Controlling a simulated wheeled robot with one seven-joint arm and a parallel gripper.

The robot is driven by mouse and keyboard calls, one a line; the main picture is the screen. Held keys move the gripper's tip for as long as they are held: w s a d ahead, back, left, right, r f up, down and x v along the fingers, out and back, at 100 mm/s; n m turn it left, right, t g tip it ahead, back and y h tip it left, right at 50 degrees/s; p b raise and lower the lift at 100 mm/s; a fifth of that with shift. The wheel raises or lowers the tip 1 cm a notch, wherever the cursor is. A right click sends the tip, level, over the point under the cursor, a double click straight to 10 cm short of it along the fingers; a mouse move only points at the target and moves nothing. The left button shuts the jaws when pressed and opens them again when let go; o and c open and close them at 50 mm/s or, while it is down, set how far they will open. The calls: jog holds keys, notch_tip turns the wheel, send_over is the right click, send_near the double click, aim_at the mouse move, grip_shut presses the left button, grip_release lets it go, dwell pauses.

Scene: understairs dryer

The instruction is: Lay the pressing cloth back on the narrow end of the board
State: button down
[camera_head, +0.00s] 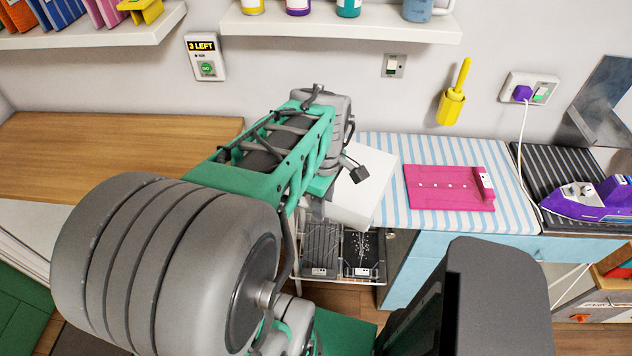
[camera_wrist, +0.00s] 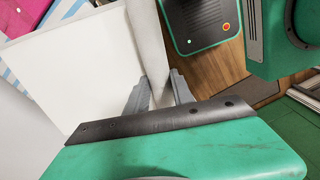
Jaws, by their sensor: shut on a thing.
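The white pressing cloth (camera_head: 366,188) hangs from my gripper (camera_wrist: 158,92) at the left side of the blue-and-white striped board (camera_head: 440,148). My gripper is shut on the cloth, which also fills much of the wrist view (camera_wrist: 75,80), with a folded strip between the fingers. In the head view the cloth overlaps the board's left end; I cannot tell whether it touches the board. My arm hides the fingertips there. A pink flat piece (camera_head: 440,190) lies on the board, right of the cloth.
A black-striped surface (camera_head: 555,165) with a purple-and-white iron (camera_head: 590,200) adjoins the board's right. Its cord runs to the wall socket (camera_head: 530,92). A wooden counter (camera_head: 100,150) is at left. A wire rack (camera_head: 340,255) sits below my arm. Shelves (camera_head: 340,25) are above.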

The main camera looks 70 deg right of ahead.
jog(key=w+d+f, duration=0.1)
jog(key=w+d+f+p, duration=0.1)
jog(key=w+d, duration=0.1)
jog(key=w+d+f, duration=0.2)
jog(key=shift+d, duration=0.25)
jog(key=w+d+f+p, duration=0.1)
jog(key=w+d+f, duration=0.1)
jog(key=f, duration=0.6)
jog(key=shift+w+d+p, duration=0.3)
jog(key=shift+d+p, duration=0.1)
jog(key=shift+d, duration=0.1)
jog(key=c, duration=1.1)
grip_release()
